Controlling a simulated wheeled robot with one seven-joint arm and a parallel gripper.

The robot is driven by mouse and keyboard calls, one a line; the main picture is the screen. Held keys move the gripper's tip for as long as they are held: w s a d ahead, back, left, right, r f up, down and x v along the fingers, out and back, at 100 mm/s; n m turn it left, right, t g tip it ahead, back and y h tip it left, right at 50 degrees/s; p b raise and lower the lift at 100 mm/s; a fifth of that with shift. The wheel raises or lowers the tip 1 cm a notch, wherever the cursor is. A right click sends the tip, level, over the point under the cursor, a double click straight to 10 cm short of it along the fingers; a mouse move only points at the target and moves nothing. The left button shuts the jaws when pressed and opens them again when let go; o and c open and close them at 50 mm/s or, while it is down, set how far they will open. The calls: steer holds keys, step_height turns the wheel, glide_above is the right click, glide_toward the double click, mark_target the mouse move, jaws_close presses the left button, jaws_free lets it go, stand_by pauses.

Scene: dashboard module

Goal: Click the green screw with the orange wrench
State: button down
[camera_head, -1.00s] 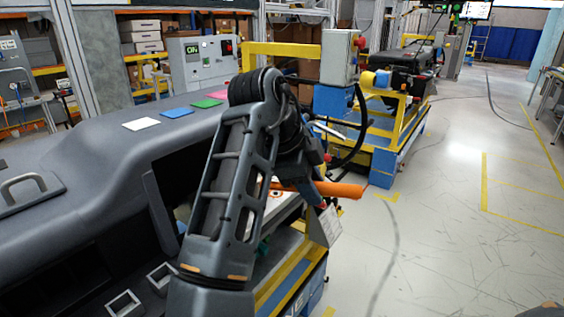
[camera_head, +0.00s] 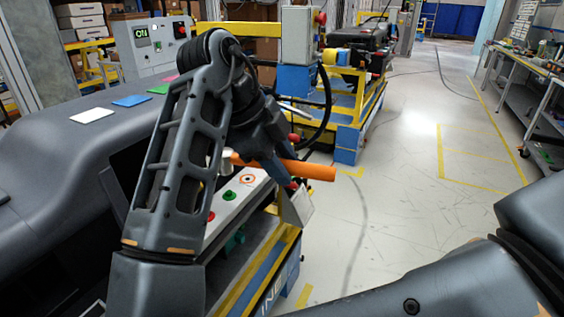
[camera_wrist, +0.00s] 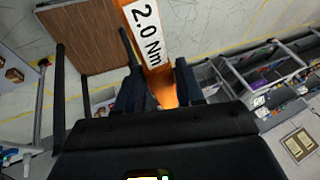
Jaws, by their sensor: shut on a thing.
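The orange wrench (camera_head: 312,171) is held in my gripper (camera_head: 277,165) beside the dashboard stand, its orange end pointing right. In the wrist view, the wrench (camera_wrist: 147,32) stands up from between the fingers of my gripper (camera_wrist: 160,90) and carries the label "2.0 Nm". A small round green piece (camera_head: 229,196), which may be the green screw, sits on a white panel (camera_head: 222,211) just left of and below the wrench. The wrench is apart from it in the picture. My arm covers part of the panel, and the wrench's left end is hidden.
The grey dashboard (camera_head: 50,170) fills the left, with coloured cards such as a blue one (camera_head: 131,100) on top. A red piece (camera_head: 211,215) is on the panel. A blue and yellow stand (camera_head: 347,140) is behind. Open floor (camera_head: 400,190) lies to the right.

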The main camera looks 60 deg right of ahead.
steer(key=shift+f+b, duration=2)
steer(key=shift+f, duration=0.35)
steer(key=shift+f+b, duration=0.5)
steer(key=shift+b, duration=0.1)
steer(key=shift+a+f+m+g+y+b, duration=0.1)
steer(key=shift+a+m+g+y+b, duration=0.45)
steer(key=shift+a+m+b, duration=0.65)
stand_by(3.8)
